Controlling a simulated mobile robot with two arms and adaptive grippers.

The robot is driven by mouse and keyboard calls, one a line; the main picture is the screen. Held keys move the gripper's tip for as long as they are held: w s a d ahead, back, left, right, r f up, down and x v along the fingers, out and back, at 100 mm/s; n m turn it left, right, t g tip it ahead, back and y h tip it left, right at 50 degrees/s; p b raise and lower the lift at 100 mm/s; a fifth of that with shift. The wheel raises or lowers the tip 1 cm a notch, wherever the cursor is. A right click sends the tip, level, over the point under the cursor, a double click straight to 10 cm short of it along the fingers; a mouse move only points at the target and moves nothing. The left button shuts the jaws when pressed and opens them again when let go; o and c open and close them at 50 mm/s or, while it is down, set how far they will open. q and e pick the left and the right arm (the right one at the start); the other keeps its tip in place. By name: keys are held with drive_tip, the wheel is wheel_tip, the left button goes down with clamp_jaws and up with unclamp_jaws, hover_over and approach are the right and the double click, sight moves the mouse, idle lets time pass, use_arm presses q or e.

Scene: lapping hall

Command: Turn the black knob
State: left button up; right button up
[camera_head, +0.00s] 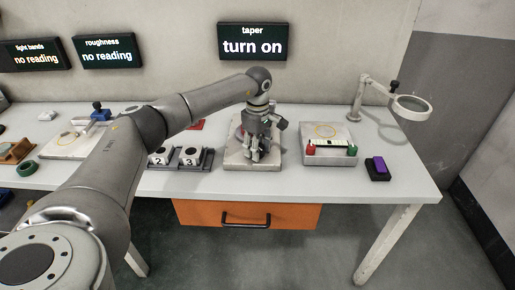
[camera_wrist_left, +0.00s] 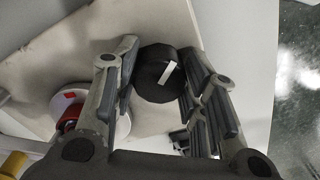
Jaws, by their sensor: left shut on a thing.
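The black knob (camera_wrist_left: 158,82) is round with a white line on its top, and shows in the left wrist view between the two fingers. It sits on a pale plate (camera_wrist_left: 55,45), which is the beige base (camera_head: 236,163) in the head view. My left gripper (camera_head: 256,152) points down over this base and is shut on the knob, with a finger on each side. In the head view the gripper hides most of the knob. A display (camera_head: 252,41) on the wall reads "taper turn on". My right gripper is not in view.
A red part on a white disc (camera_wrist_left: 68,112) stands beside the knob. Right of the base are a box with red and green ends (camera_head: 329,155), a purple-topped block (camera_head: 377,168) and a magnifier (camera_head: 411,104). Numbered blocks (camera_head: 192,155) stand left. An orange drawer (camera_head: 190,211) hangs below the table.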

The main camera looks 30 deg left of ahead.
use_arm(q)
drive_tip(key=m, duration=0.5)
drive_tip(key=shift+r+m+b, duration=0.1)
drive_tip(key=shift+m+b, duration=0.2)
drive_tip(key=shift+m, duration=2.1)
drive_tip(key=o, duration=1)
wheel_tip(320, 180, up, 12)
